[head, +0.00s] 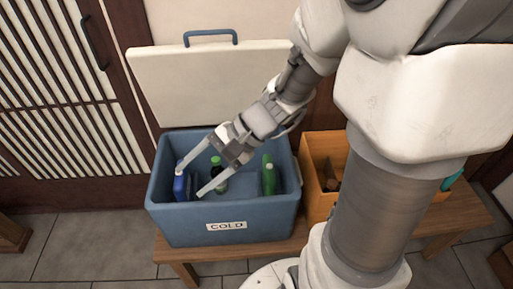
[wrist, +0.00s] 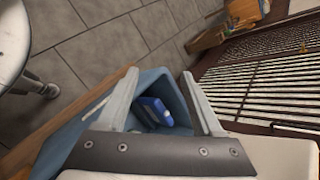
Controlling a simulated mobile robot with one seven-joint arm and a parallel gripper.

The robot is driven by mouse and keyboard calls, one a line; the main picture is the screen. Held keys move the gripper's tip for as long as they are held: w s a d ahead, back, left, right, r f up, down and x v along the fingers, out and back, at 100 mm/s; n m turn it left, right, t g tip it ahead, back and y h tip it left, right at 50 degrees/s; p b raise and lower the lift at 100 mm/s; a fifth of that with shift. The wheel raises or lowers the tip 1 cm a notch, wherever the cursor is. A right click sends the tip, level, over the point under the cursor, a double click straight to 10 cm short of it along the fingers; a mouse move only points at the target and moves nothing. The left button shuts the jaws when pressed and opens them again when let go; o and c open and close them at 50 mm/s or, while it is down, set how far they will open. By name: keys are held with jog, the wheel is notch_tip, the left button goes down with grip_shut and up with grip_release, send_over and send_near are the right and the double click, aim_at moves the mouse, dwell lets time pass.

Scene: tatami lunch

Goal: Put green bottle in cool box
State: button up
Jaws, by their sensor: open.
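The blue cool box (head: 225,234), labelled COLD, stands open on a low wooden bench, its white lid (head: 195,85) raised behind. It also shows in the wrist view (wrist: 172,82). Inside, a green bottle (head: 268,176) stands near the right wall. Another green-capped bottle (head: 217,164) with a darker body is near the middle, partly hidden by my gripper. A blue block (head: 180,186) is at the left wall. My gripper (head: 189,181) is open and empty over the left part of the box. In the wrist view the blue block (wrist: 157,111) appears between its fingers.
An orange crate (head: 318,200) stands right of the cool box, holding a brown item (head: 330,178); my arm hides much of it. A teal item (head: 452,180) shows at its far right. A slatted door (head: 60,100) is behind left. The wooden bench (head: 455,210) has free room at right.

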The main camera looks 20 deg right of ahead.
jog(key=s+d+r+n+t+h, duration=0.4)
jog(key=s+d+r+n+h, duration=0.4)
jog(key=d+r+n+h, duration=0.2)
notch_tip(320, 180, up, 16)
jog(key=p, duration=1.5)
jog(key=shift+w+f, duration=0.2)
jog(key=shift+w, duration=0.05)
jog(key=shift+a+f, duration=0.1)
jog(key=shift+c, duration=0.3)
